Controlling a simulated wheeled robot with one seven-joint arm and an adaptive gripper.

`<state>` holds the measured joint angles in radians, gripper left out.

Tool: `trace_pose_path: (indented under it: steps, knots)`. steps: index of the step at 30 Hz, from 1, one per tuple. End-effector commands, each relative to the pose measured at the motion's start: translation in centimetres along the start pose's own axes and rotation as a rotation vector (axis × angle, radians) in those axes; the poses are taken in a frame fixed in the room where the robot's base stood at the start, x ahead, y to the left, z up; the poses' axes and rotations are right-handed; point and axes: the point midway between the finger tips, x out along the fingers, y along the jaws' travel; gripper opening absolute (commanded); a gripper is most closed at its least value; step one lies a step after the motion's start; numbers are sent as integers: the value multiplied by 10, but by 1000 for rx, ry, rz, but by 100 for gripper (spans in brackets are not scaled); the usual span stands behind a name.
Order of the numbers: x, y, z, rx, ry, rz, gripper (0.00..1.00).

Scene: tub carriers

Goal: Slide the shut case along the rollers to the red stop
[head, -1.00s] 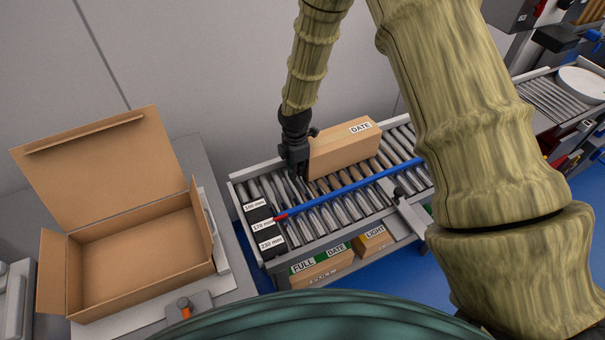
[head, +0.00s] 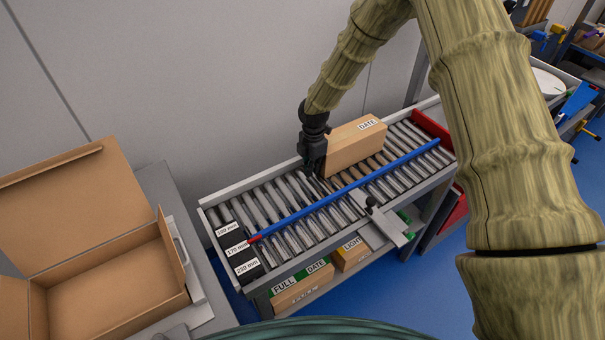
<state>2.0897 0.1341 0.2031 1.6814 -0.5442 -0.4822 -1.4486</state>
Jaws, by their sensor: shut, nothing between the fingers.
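The shut case (head: 350,152), a brown carton with a DATE label on top, lies on the roller conveyor (head: 208,213) near its back rail. My gripper (head: 313,172) is shut and empty at the case's left end, fingers pointing down to the rollers. It looks to be against that end, but I cannot tell whether it touches. The red stop (head: 432,128) stands across the far right end of the rollers. A stretch of bare rollers lies between the case and the stop.
A blue guide bar (head: 350,187) runs lengthwise over the rollers, in front of the case. An open carton (head: 105,285) stands on the bench at left. Labelled boxes (head: 303,288) sit under the conveyor. Size labels (head: 238,249) mark its left end.

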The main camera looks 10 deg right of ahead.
Motion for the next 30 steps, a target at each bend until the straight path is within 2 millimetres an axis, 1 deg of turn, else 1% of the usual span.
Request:
trace_pose_path:
  steps: [1, 11, 17, 23, 27, 30]
  knots:
    - [0, 0, 12, 5, 1, 2, 0]
    - [1, -1, 76, 6, 1, 2, 0]
    - [1, -1, 118, 5, 0, 2, 0]
    - [2, -1, 164, 6, 0, 3, 0]
    - [2, -1, 198, 7, 0, 3, 0]
    - [2, -1, 219, 5, 0, 2, 0]
